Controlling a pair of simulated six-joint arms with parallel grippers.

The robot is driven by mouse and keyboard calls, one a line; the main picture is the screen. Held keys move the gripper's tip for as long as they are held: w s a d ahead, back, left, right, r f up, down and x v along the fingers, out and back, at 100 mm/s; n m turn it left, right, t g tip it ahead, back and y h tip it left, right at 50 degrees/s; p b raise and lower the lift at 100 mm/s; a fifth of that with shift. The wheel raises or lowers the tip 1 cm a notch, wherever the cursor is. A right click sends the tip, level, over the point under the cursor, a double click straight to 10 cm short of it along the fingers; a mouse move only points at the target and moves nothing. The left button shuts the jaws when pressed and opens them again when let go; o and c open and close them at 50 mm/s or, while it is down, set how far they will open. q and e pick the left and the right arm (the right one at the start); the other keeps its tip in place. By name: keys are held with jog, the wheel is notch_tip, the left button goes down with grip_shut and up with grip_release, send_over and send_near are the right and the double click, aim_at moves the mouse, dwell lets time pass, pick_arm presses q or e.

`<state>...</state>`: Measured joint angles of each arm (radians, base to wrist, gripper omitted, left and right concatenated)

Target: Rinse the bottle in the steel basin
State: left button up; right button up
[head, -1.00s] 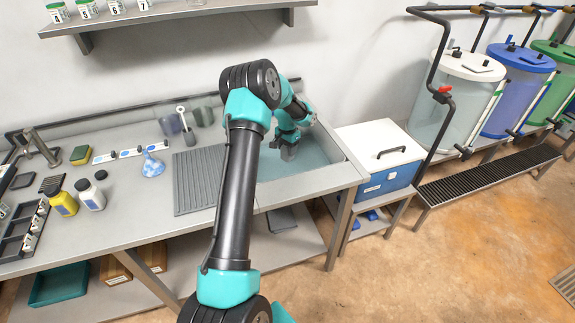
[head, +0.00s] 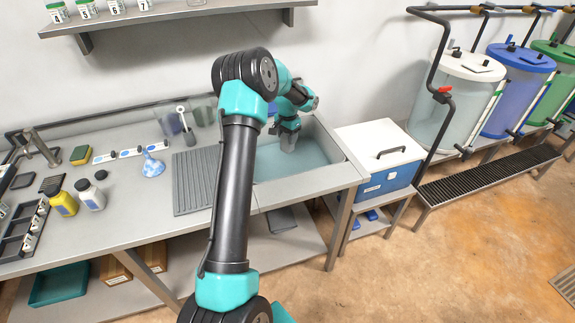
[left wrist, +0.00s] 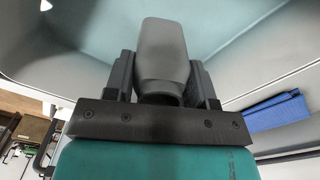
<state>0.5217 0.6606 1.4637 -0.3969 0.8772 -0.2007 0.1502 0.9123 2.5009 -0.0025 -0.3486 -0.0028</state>
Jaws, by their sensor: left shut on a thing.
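The steel basin (head: 335,182) is set into the bench and holds pale blue water (head: 305,162). My left gripper (head: 289,137) is over the basin, pointing down. In the left wrist view the gripper (left wrist: 163,85) is shut on a grey bottle (left wrist: 163,48), with a finger on each side of it. The bottle's narrower end lies toward the palm and its wide body extends past the fingertips. In the head view the bottle (head: 288,146) is a small greyish shape at the water; how deep it sits I cannot tell. My right gripper is not in view.
A ribbed drainboard (head: 195,180) lies left of the basin. A blue and white cooler box (head: 380,158) stands to its right.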

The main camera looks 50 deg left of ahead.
pick_arm(q)
jog(key=shift+r, duration=3.35)
jog(key=shift+r, duration=0.1)
jog(key=shift+r, duration=1.9)
